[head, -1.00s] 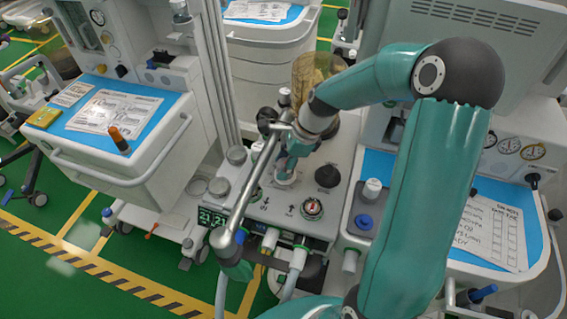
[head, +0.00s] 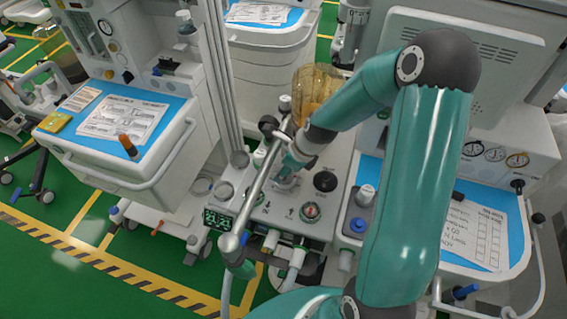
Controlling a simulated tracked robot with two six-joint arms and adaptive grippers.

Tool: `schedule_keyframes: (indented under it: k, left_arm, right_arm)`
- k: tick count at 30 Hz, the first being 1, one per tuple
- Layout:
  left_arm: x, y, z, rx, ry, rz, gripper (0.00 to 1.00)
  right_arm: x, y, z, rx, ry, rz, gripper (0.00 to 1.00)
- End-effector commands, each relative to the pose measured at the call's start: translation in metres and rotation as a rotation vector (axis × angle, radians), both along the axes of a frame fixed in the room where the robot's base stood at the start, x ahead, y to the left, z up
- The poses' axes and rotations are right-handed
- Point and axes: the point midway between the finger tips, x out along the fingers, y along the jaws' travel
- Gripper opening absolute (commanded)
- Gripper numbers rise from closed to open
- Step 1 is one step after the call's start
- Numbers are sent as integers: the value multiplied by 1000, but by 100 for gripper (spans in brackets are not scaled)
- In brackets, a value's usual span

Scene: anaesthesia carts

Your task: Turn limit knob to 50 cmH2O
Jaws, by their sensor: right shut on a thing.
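The limit knob (head: 285,182) is a small pale knob on the top of the grey breathing-system block (head: 268,208), mostly hidden by my gripper. My right gripper (head: 287,172) comes down over it from the upper right and is shut on it. The fingertips and the knob's scale are too small and covered to read, so I cannot tell its setting. My left gripper is not in view.
A metal bag arm (head: 256,190) slants close along the gripper's left side. An amber canister (head: 312,85) stands behind. Another cart with a blue top (head: 170,112) is at left.

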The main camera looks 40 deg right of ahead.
Motion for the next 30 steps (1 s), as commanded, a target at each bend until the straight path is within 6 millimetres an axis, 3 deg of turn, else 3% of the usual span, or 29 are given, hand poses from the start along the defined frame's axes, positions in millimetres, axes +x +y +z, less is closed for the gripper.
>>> schedule_keyframes:
  k: [3,16,17,21,30]
  left_arm:
    - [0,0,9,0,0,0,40]
    - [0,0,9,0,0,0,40]
    - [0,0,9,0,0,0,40]
    - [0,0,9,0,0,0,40]
    - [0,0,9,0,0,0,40]
  right_arm:
    - [-1,0,2,1,1,-29,12]
    - [-1,-1,0,0,1,-41,12]
    - [-1,-1,0,0,1,-41,50]
    - [-1,-1,0,0,1,-41,72]
    - [-1,-1,0,0,0,-40,72]
